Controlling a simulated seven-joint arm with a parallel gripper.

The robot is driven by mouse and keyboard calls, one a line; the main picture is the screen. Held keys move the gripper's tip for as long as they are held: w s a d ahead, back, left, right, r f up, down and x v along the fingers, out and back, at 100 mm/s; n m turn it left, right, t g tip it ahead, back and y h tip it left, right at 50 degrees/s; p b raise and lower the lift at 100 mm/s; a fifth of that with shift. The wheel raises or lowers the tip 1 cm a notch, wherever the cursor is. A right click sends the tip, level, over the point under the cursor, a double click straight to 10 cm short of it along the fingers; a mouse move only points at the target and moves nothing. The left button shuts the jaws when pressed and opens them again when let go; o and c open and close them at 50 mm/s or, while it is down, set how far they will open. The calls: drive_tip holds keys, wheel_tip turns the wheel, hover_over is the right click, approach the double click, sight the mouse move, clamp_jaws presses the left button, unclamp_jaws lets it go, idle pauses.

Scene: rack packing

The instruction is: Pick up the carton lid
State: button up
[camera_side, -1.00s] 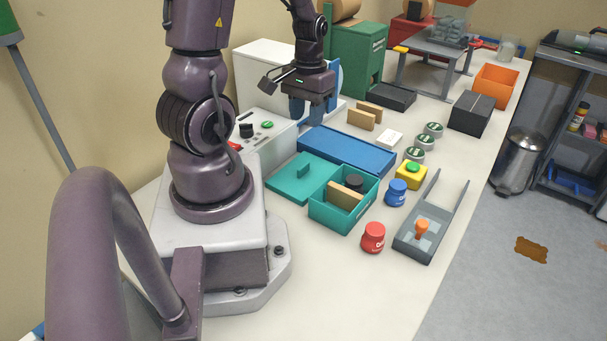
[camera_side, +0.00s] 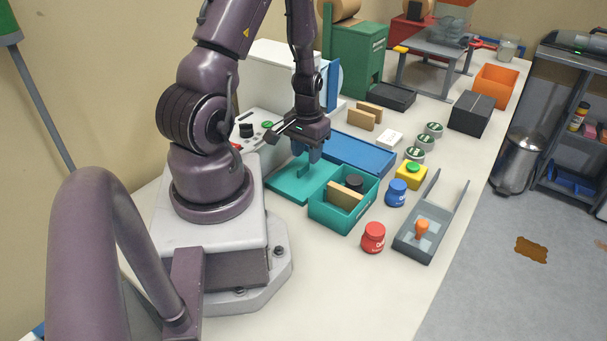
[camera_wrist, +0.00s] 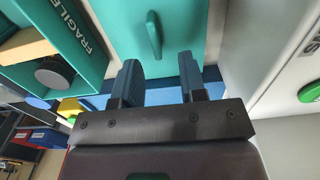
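The carton lid (camera_side: 286,186) is a flat teal plate with a small upright handle (camera_side: 305,170). It lies on the table beside the open teal carton (camera_side: 331,217). In the wrist view the lid (camera_wrist: 190,38) and its handle (camera_wrist: 154,35) are ahead of my fingertips. My gripper (camera_side: 308,152) is above the lid's far edge, near the blue flat box. In the wrist view my gripper (camera_wrist: 160,75) is open and empty, its two fingers apart, with the handle roughly in line with the gap. The carton holds a tan block (camera_side: 344,196) and a black round piece (camera_side: 354,182).
The blue flat box (camera_side: 365,154) lies just behind the lid. A white control panel (camera_side: 250,140) with a green button stands at its left. A blue jar (camera_side: 396,191), a red jar (camera_side: 373,237) and a grey tray (camera_side: 425,245) stand right of the carton. The front table is clear.

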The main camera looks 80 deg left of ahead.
sight(307, 162)
drive_tip(key=shift+d+f, duration=0.15)
drive_tip(key=shift+f, duration=1.6)
clamp_jaws()
drive_tip(key=shift+r, duration=0.1)
